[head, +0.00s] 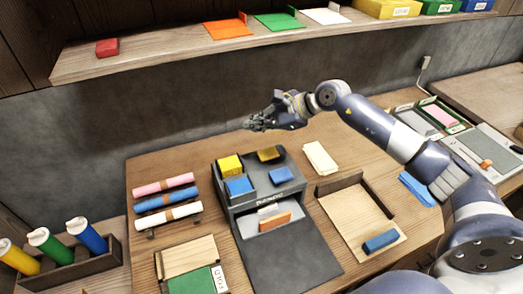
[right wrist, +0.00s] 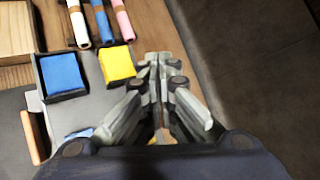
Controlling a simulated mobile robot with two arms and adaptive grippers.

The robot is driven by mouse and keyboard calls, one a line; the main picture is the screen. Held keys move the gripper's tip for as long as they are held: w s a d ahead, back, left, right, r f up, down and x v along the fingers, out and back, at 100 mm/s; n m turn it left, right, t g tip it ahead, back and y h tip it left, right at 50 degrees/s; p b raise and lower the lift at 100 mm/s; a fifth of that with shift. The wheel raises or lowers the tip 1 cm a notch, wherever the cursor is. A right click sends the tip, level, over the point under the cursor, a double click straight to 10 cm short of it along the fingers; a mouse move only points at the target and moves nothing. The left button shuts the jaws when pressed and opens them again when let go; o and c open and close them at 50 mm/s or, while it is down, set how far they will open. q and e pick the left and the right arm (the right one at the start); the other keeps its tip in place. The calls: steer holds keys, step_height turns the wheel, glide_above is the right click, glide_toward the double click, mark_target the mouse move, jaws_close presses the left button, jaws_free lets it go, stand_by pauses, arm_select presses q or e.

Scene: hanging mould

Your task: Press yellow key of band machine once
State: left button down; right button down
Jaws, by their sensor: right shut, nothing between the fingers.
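The dark grey band machine (head: 240,207) stands mid-table. The bright yellow block (right wrist: 117,63) also shows in the right wrist view. Blue pieces (head: 239,186) (head: 282,175) lie in front of them. My right gripper (head: 250,124) is shut and empty, apart from the machine, above and behind its back edge in the head view. In the right wrist view its fingers (right wrist: 158,62) partly hide the machine's right part. My left gripper is out of view.
Pink, blue and white rolls (head: 166,200) lie left of the machine. A cream block (head: 320,158) and a wooden tray (head: 352,213) with a blue block (head: 380,241) are to its right. A shelf (head: 150,60) runs along the wall above.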

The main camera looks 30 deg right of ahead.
steer(key=shift+n+g+h, duration=0.3)
steer(key=shift+h, duration=0.5)
steer(key=d, duration=0.4)
steer(key=shift+w+f, duration=0.1)
steer(key=shift+f, duration=0.15)
steer(key=b, duration=0.4)
glide_above(267, 155)
step_height(267, 155, down, 8)
steer(key=shift+d+r, duration=0.1)
steer(key=shift+r, duration=0.05)
steer(key=shift+f+b, duration=0.45)
steer(key=shift+f, duration=0.15)
steer(key=shift+f+b, duration=0.4)
steer(key=shift+b, duration=0.15)
